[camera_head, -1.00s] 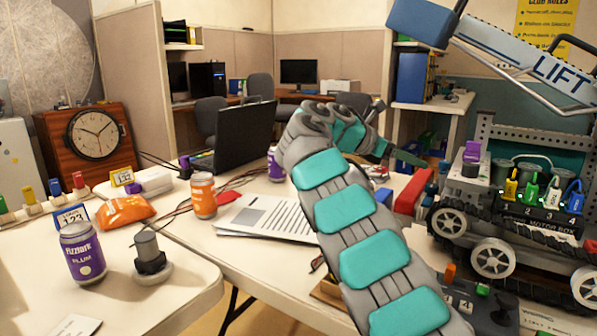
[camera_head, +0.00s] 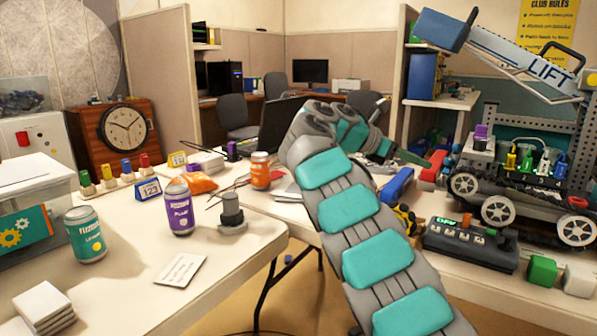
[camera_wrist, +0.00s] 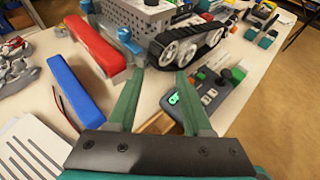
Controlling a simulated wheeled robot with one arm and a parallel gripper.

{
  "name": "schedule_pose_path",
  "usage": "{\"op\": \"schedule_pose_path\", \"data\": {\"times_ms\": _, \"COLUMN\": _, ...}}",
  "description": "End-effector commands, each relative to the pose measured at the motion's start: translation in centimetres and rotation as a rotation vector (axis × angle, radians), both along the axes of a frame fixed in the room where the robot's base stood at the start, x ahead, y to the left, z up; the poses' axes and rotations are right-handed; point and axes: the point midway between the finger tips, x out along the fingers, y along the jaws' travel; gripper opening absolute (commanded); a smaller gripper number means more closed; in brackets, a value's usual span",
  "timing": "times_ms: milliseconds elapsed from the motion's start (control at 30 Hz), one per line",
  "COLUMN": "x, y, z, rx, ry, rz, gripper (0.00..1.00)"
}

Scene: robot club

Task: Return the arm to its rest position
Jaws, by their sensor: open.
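My arm, grey with teal pads, rises from the bottom right of the head view and bends over near the middle. My gripper (camera_head: 405,156) is at its end, pointing right above the right-hand table (camera_head: 460,289). In the wrist view my gripper (camera_wrist: 158,100) shows two green fingers spread apart with nothing between them. Past the fingertips is the tracked robot (camera_wrist: 183,45), and a dark control box (camera_wrist: 210,92) with a lit green display lies just right of the fingers. My forearm hides part of the table and the laptop.
A red block (camera_wrist: 90,45) and a blue block (camera_wrist: 77,88) lie left of the fingers. The tracked robot's lift arm (camera_head: 505,50) stands high at right. Cans (camera_head: 180,208) and a card (camera_head: 180,270) are on the left table. Green (camera_head: 541,270) and white cubes sit at the right front.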

Motion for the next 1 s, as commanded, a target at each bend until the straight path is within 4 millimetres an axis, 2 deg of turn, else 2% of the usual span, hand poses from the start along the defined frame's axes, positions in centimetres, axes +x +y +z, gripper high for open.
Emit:
{"op": "schedule_pose_path", "data": {"times_ms": 267, "x": -1.1, "y": -0.8, "z": 0.0, "rx": 0.022, "ry": -0.039, "rz": -0.037, "gripper": 0.5}}
{"op": "schedule_pose_path", "data": {"times_ms": 567, "x": -3.8, "y": -2.1, "z": -0.4, "rx": 0.072, "ry": -0.116, "rz": -0.114, "gripper": 0.5}}
{"op": "schedule_pose_path", "data": {"times_ms": 767, "x": -7.4, "y": -3.6, "z": -1.2, "rx": 0.146, "ry": -0.209, "rz": -0.209, "gripper": 0.5}}
{"op": "schedule_pose_path", "data": {"times_ms": 867, "x": -10.3, "y": -4.4, "z": -2.3, "rx": 0.21, "ry": -0.279, "rz": -0.286, "gripper": 0.5}}
{"op": "schedule_pose_path", "data": {"times_ms": 1000, "x": -15.3, "y": -5.0, "z": -4.7, "rx": 0.319, "ry": -0.384, "rz": -0.415, "gripper": 0.5}}
